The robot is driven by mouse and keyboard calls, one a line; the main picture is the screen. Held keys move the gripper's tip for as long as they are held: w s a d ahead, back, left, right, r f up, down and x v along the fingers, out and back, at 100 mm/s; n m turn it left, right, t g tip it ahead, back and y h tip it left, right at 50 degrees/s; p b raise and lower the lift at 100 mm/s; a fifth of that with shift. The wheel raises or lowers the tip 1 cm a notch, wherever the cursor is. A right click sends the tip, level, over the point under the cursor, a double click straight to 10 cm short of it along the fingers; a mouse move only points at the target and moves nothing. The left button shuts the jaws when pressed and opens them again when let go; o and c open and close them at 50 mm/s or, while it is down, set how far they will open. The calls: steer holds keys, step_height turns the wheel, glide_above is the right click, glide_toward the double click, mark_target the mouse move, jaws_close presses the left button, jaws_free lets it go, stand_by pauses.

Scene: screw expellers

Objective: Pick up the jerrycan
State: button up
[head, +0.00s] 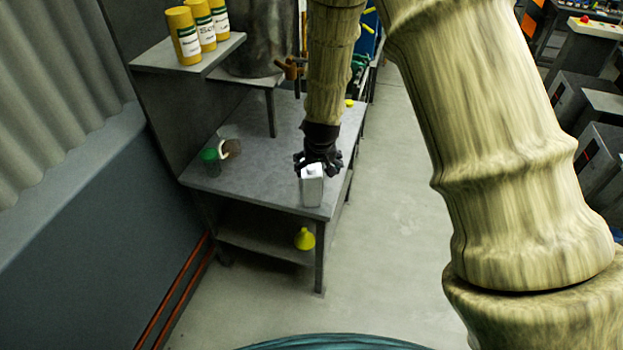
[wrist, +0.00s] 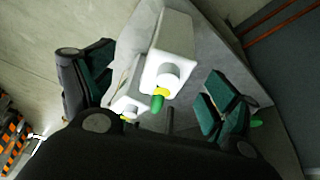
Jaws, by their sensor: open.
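The white jerrycan (head: 312,188) stands upright near the front right corner of the grey metal table. In the wrist view the jerrycan (wrist: 170,45) shows its top with a round pale cap, between my two spread dark-green-padded fingers. My gripper (head: 318,163) is open at the jerrycan's top, just behind it in the head view. In the wrist view my gripper (wrist: 150,95) has one finger to each side of the jerrycan, with visible gaps; I cannot tell whether anything touches. A second, smaller-looking white shape (wrist: 130,97) lies partly behind it.
The grey table (head: 255,185) also holds a green-lidded jar (head: 211,160) and a pale mug-like item (head: 231,148) at left. Yellow labelled cans (head: 184,36) stand on a raised shelf. A yellow funnel (head: 305,239) sits on the lower shelf.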

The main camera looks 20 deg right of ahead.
mark_target(314, 166)
steer(key=shift+w+a+r, duration=0.2)
steer(key=shift+w+r, duration=0.6)
steer(key=shift+p+x, duration=0.85)
steer(key=shift+x, duration=1.85)
steer(key=shift+w+a+f+p, duration=0.15)
steer(key=shift+w+f+p, duration=0.25)
steer(key=shift+f+p, duration=0.2)
steer(key=shift+w+a+f+p, duration=0.15)
steer(key=shift+w+f+p, duration=0.3)
steer(key=shift+f, duration=0.25)
steer(key=shift+p+x, duration=0.3)
steer(key=shift+x, duration=0.8)
steer(key=c, duration=1.7)
